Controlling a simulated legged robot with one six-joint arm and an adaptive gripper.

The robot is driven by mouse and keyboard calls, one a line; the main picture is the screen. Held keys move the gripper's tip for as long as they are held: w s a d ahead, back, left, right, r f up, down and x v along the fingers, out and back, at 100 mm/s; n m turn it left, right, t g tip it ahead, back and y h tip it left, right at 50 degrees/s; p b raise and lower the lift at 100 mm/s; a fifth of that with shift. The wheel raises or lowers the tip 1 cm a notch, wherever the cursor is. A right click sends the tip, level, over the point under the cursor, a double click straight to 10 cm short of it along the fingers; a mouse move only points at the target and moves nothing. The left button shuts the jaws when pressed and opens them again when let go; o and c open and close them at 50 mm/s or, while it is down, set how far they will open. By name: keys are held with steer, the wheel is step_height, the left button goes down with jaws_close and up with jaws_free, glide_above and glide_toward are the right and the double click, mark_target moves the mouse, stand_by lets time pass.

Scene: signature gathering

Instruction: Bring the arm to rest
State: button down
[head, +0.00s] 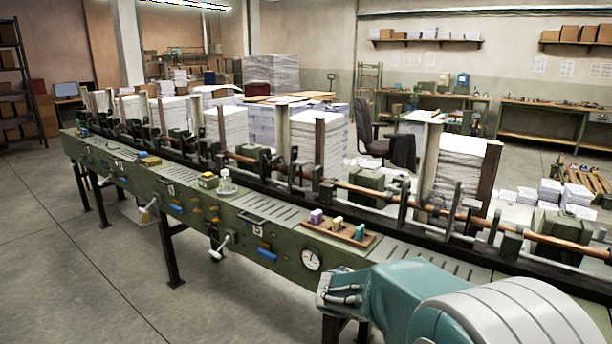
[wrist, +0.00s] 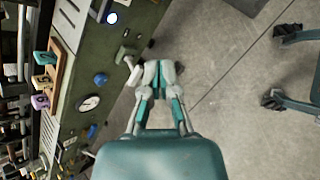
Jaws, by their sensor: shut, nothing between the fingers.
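My gripper (wrist: 158,72) shows in the wrist view with its grey and teal fingers shut together and nothing between them. It is over the bare floor, beside the front of the green machine. In the head view my teal and grey arm (head: 405,290) is at the bottom right, in front of the machine. The gripper (head: 340,294) shows only in part there, at the left end of the arm.
The long green gathering machine (head: 290,258) crosses the view, with a gauge (head: 311,259) and a crank handle (head: 221,246) on its front. A wooden tray (head: 322,230) with small coloured blocks lies on top. Paper stacks (head: 465,165) stand behind. The floor (head: 80,260) at front left is clear.

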steer(key=s+r+m+y, duration=0.3)
steer(key=s+m, duration=0.5)
steer(key=s, duration=0.6)
steer(key=s+a+r+m+y, duration=0.1)
steer(key=s+r+m+y, duration=0.3)
steer(key=s, duration=0.9)
step_height(320, 180, up, 2)
steer(key=m, duration=0.4)
steer(key=shift+s+a+r+m+y, duration=0.15)
steer(key=shift+s+m+y, duration=0.15)
steer(key=shift+s+m, duration=0.1)
steer(key=c, duration=1.3)
jaws_free()
steer(key=shift+c, duration=0.2)
